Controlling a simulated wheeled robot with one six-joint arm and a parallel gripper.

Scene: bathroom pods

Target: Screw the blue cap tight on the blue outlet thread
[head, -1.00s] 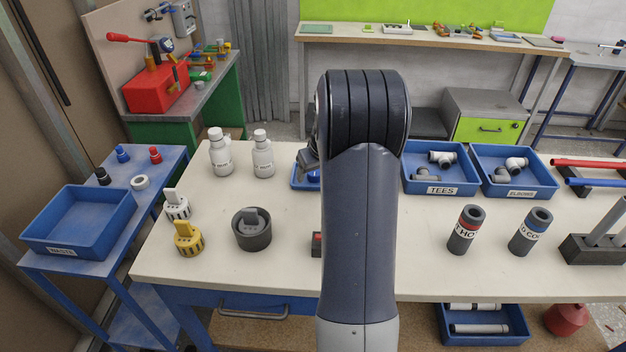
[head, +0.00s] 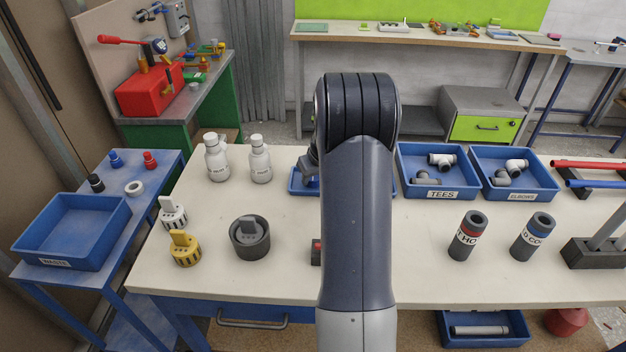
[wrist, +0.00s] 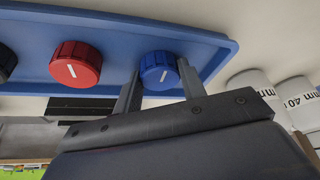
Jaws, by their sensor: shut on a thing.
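The blue cap (wrist: 154,62), ribbed with a white line on its face, is between the fingers of my gripper (wrist: 161,74) in the wrist view. My gripper is shut on it. The cap is in front of a blue tray (wrist: 110,25); I cannot tell whether it touches the tray. A red cap (wrist: 75,68) with a white line is to its left, and part of a black cap (wrist: 6,62) shows at the left edge. In the head view my arm hides most of the blue tray (head: 300,190). I cannot make out the blue outlet thread.
Two white bottles (head: 215,160) stand behind a grey cup (head: 250,240) and a yellow fitting (head: 184,250). A bin of tees (head: 440,193) and a bin of elbows (head: 512,196) are right of my arm. Small blue, red and black pieces lie on the left side table (head: 135,205).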

